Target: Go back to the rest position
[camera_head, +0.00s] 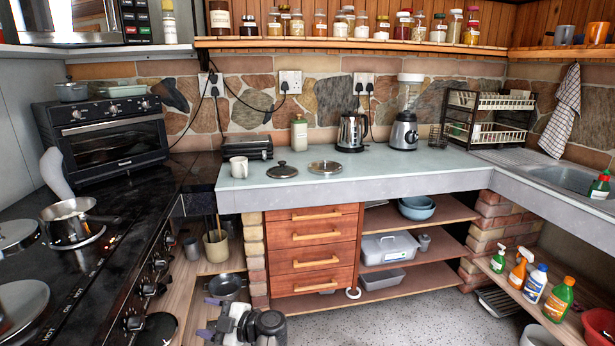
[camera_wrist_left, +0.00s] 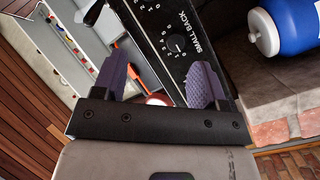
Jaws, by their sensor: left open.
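My left gripper (camera_head: 207,317) is low in the head view, in front of the wooden shelf beside the stove. Its two purple fingers are apart with nothing held between them. In the left wrist view the gripper (camera_wrist_left: 157,84) also shows open, with the stove's black control panel (camera_wrist_left: 165,35) and a knob beyond the fingers. My right gripper is in neither view.
The black stove top (camera_head: 85,265) holds a steel saucepan (camera_head: 68,224) at left. The pale counter (camera_head: 250,187) carries a mug (camera_head: 239,167), kettle (camera_head: 352,133) and blender (camera_head: 404,130). A dark pot (camera_head: 225,287) is near my gripper. The speckled floor (camera_head: 420,310) looks clear.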

